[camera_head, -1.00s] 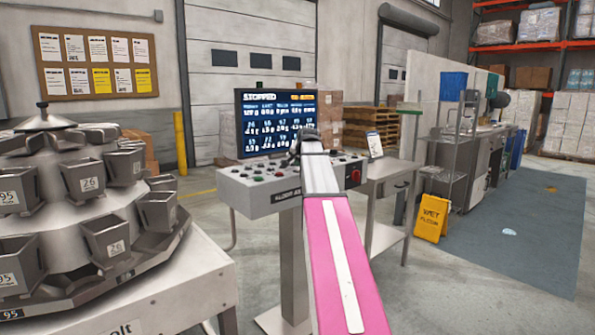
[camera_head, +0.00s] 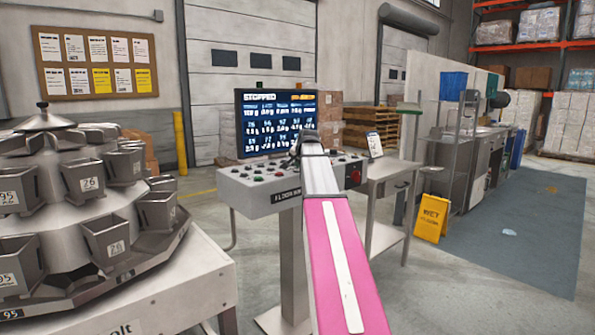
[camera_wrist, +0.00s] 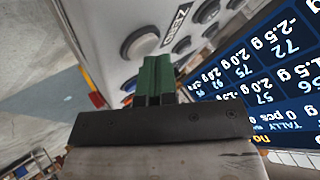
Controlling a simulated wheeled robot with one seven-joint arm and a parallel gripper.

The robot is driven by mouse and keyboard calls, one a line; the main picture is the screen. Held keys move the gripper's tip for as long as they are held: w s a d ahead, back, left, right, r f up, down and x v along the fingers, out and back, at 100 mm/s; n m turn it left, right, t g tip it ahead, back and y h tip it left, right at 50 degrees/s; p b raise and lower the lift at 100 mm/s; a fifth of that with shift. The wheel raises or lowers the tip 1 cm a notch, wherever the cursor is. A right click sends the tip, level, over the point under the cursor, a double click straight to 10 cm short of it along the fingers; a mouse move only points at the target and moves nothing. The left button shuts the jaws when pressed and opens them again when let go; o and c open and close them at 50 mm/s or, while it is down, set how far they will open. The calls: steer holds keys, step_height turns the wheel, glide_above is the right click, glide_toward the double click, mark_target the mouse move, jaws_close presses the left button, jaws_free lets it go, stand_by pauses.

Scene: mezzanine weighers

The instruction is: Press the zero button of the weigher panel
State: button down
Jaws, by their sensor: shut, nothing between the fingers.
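The weigher panel (camera_head: 245,190) is a grey box on a post, with several buttons on its sloping top and a lit screen (camera_head: 265,110) behind. In the wrist view, a pale round button (camera_wrist: 137,42) in a dark ring sits on the panel face, with the label "ZERO" (camera_wrist: 173,17) beside it, seen rotated. My gripper (camera_wrist: 153,62) has green fingers, shut together and empty. Its tips overlap the lower edge of the pale button in the picture; I cannot tell whether they touch it. In the head view my arm hides the fingers and the middle buttons.
More buttons sit close by (camera_wrist: 206,11). A red knob (camera_head: 355,176) is at the panel's right end. A multihead weigher (camera_head: 60,215) stands at left. A side table (camera_head: 392,172) and a yellow wet-floor sign (camera_head: 431,217) are at right.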

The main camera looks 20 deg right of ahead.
stand_by(0.6)
steer(key=shift+r, duration=0.75)
steer(key=shift+r, duration=0.1)
steer(key=shift+r, duration=2.4)
